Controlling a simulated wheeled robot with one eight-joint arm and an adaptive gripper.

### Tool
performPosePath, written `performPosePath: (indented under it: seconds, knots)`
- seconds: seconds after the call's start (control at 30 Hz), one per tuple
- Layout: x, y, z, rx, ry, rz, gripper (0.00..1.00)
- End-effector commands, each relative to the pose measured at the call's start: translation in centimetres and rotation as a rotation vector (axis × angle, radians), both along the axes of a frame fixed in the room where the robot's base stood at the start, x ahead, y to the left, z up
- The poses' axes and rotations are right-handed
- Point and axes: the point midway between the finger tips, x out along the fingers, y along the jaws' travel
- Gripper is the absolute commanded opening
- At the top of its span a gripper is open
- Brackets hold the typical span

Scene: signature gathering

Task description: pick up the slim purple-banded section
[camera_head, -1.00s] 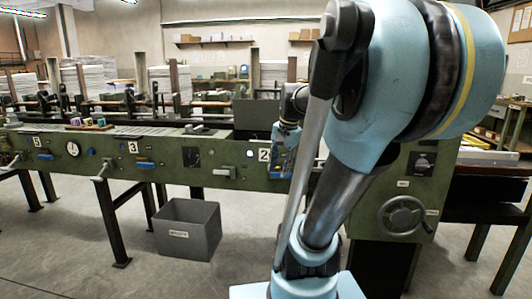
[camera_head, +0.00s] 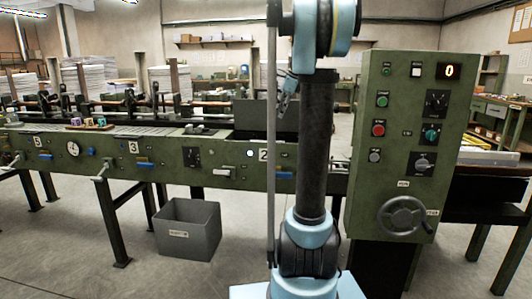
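A few small sections with coloured bands stand in a row on a brown board (camera_head: 88,128) at the far left of the green machine's top. The leftmost one looks purple-banded (camera_head: 76,122); it is too small in the picture to judge how slim it is. My gripper (camera_head: 285,102) is partly hidden behind my upright arm, above the machine bed near the number 2. It is far to the right of the board. Whether its fingers are open or shut does not show.
The long green machine (camera_head: 225,173) runs across the view, with a control cabinet (camera_head: 405,215) and handwheel (camera_head: 403,216) at right. A grey bin (camera_head: 187,229) stands on the floor in front. Paper stacks (camera_head: 172,80) stand behind. The machine bed between board and gripper holds low fittings.

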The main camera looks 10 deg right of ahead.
Motion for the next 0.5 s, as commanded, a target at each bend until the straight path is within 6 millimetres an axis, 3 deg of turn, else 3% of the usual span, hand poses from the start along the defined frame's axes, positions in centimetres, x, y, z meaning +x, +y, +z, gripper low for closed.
performPosePath:
  seconds: [0.5]
  knots:
    - [2.2, 2.6, -7.7, 0.001, 0.001, -0.001, 0.33]
